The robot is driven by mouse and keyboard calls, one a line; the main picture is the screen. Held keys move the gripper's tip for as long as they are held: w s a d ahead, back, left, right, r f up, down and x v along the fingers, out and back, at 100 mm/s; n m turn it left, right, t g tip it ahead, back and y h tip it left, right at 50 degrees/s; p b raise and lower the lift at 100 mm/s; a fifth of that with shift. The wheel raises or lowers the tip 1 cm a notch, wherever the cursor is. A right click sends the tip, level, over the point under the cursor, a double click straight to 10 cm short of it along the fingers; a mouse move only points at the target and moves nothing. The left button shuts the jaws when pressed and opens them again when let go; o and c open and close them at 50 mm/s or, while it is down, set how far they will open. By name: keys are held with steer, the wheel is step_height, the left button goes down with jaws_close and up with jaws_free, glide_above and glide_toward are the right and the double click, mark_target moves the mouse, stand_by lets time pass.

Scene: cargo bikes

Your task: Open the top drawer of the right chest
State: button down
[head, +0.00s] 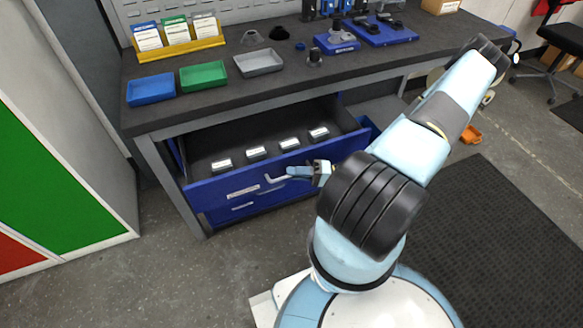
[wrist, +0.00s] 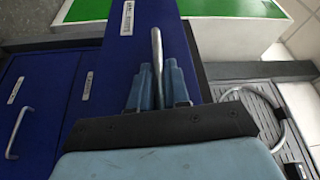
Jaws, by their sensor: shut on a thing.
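The top drawer (head: 215,192) of the blue chest under the workbench stands pulled out in the head view, its dark inside showing. Several small pieces with white labels lie in it. My gripper (head: 292,173) is at the drawer front, shut on the drawer handle (head: 272,179). In the wrist view, the grey bar handle (wrist: 156,45) runs between the two blue fingers of my gripper (wrist: 159,70). Part of the handle is hidden by the fingers. A lower drawer front (head: 240,208) shows beneath the open drawer.
The workbench top (head: 215,105) carries a blue tray (head: 151,90), a green tray (head: 203,76), a grey tray (head: 258,62) and a yellow card holder (head: 178,45). A green and white cabinet (head: 60,150) stands to the left. Grey floor (head: 150,275) is clear in front.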

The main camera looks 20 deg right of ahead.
steer(key=shift+s+d+f, duration=0.1)
steer(key=shift+s+f, duration=0.1)
steer(key=shift+s, duration=0.25)
steer(key=c, duration=1.2)
jaws_free()
steer(key=shift+r, duration=0.1)
steer(key=v, duration=1.3)
steer(key=shift+d, duration=0.4)
steer(key=shift+a, duration=0.1)
steer(key=x, duration=1.3)
steer(key=shift+w+a, duration=0.1)
steer(key=shift+a, duration=0.3)
